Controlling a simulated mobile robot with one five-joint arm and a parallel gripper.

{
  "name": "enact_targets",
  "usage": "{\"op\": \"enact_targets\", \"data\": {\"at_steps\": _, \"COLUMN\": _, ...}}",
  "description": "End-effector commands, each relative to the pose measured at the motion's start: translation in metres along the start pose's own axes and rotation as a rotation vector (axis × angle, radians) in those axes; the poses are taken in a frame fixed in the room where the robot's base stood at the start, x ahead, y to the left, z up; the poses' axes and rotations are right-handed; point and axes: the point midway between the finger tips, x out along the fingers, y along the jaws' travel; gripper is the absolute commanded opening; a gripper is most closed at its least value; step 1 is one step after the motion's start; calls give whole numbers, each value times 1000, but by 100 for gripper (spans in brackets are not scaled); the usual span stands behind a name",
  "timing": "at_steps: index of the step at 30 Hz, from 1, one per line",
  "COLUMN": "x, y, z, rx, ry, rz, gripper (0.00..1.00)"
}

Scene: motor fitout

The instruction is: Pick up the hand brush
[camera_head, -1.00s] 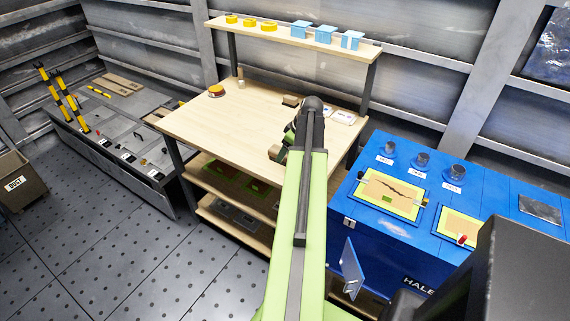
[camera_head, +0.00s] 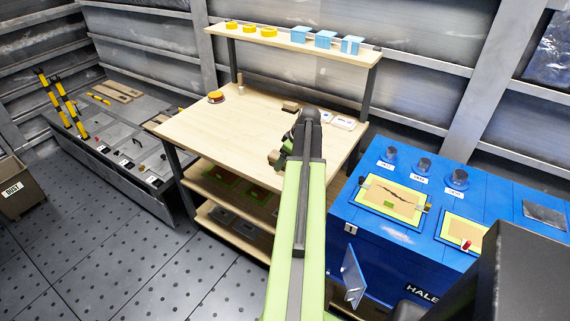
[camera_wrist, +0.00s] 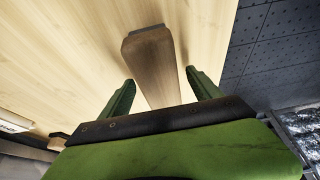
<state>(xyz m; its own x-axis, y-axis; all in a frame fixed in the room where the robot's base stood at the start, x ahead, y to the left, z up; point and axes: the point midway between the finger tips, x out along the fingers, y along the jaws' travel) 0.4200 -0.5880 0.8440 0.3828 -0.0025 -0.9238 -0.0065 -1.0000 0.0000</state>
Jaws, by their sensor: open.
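The hand brush (camera_wrist: 150,55) shows in the wrist view as a long brown wooden piece with a dark grey far end, lying over the pale worktop. Its near part is hidden behind my gripper's palm, and I see no bristles. My gripper (camera_wrist: 160,78) is open, with one green finger on each side of the brush. Whether either finger touches it I cannot tell. In the head view a brown end of the brush (camera_head: 274,157) shows beside my gripper (camera_head: 284,151), near the workbench's front edge. My arm hides much of the rest.
The wooden workbench (camera_head: 200,130) holds a dark brown block (camera_head: 290,106), an orange-topped round item (camera_head: 216,97) and white cards (camera_head: 343,122). A blue cabinet (camera_head: 385,235) with an open door stands close to the right of my arm. The bench's left half is mostly clear.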

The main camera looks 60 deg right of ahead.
Motion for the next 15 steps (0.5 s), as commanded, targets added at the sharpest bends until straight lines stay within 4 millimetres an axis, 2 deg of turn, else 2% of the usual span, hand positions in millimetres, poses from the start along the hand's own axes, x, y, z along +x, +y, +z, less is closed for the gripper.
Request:
{"op": "enact_targets", "data": {"at_steps": 2, "x": 0, "y": 0, "z": 0, "rx": 0, "ry": 0, "rz": 0, "gripper": 71}}
{"op": "enact_targets", "data": {"at_steps": 15, "x": 0, "y": 0, "z": 0, "rx": 0, "ry": 0, "rz": 0, "gripper": 14}}
